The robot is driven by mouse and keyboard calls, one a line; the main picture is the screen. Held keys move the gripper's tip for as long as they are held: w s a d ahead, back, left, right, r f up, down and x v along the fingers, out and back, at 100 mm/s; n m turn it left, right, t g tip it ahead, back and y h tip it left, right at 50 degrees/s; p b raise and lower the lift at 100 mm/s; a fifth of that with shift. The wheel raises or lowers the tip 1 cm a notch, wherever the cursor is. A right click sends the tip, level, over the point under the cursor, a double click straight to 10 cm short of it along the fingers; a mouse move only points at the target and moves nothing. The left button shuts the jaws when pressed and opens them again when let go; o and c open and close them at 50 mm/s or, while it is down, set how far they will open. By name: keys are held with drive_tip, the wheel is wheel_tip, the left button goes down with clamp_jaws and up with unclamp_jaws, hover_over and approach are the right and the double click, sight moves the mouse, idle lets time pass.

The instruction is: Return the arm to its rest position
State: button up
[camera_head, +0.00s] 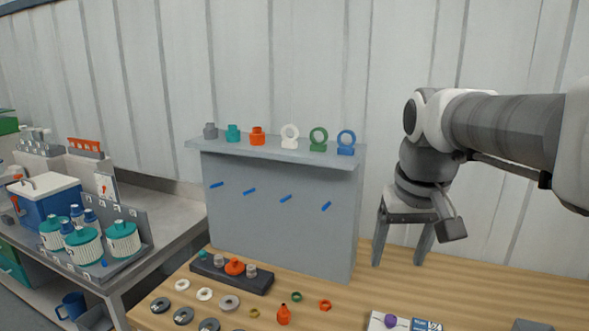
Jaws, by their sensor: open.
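My gripper (400,262) hangs at the end of my grey and white arm on the right side of the head view. Its two fingers point down and stand apart, with nothing between them. It is in the air above the wooden table (480,275), to the right of the grey panel with a shelf. My arm reaches in from the right edge.
A grey panel (280,225) with blue pegs carries small coloured fittings and rings on its shelf (270,150). A dark block (232,279), several loose rings and an orange bottle (284,315) lie on the table. White vessels with teal lids (123,239) and a blue cooler (46,197) stand left.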

drive_tip(key=s+a+f+t, duration=0.1)
drive_tip(key=s+f, duration=0.2)
drive_tip(key=s, duration=0.3)
drive_tip(key=s+a+f+t, duration=0.1)
drive_tip(key=s+f, duration=0.2)
drive_tip(key=s, duration=0.4)
drive_tip(key=shift+f+t, duration=0.3)
drive_tip(key=shift+f, duration=0.05)
